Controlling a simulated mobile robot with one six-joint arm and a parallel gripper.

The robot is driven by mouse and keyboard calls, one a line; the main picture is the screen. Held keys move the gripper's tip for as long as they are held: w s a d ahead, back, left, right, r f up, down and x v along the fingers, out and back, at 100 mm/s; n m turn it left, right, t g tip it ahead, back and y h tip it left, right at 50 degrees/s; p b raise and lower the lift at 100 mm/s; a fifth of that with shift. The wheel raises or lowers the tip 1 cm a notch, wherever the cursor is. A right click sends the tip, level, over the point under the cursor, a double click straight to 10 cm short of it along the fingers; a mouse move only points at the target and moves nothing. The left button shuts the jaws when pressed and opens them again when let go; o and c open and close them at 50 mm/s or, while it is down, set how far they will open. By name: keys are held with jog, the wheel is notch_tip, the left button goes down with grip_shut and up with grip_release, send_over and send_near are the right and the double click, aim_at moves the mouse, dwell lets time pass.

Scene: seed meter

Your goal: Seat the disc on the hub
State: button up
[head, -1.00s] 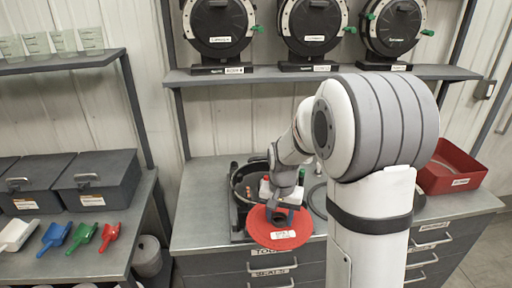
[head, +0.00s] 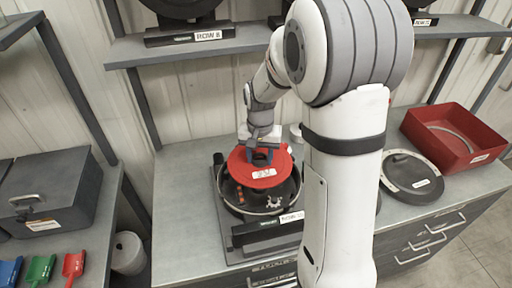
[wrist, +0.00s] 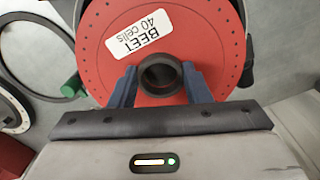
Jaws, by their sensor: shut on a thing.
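The red disc (head: 258,172) has a white label; in the wrist view the label on the disc (wrist: 100,60) reads "BEET 40 cells". My gripper (head: 262,157) is shut on the dark ring at the disc's centre; in the wrist view its blue fingers (wrist: 160,88) stand on both sides of that ring. The disc is over the open black meter housing (head: 262,205) and covers its back part. The hub is hidden, and I cannot tell whether the disc touches it.
A round black cover (head: 411,175) lies on the bench to the right, near a red bin (head: 455,138). A shelf (head: 225,50) runs above the bench. Grey boxes (head: 48,190) and colored scoops (head: 40,270) are on the left bench. My arm hides the middle of the bench.

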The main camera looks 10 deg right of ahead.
aim_at(259, 166)
jog(key=shift+s+f+b, duration=0.15)
jog(key=shift+f+b, duration=0.15)
jog(key=shift+f, duration=0.1)
jog(key=shift+f+b, duration=1.3)
jog(key=shift+f, duration=0.55)
jog(key=shift+f+b, duration=2.5)
dwell(3.2)
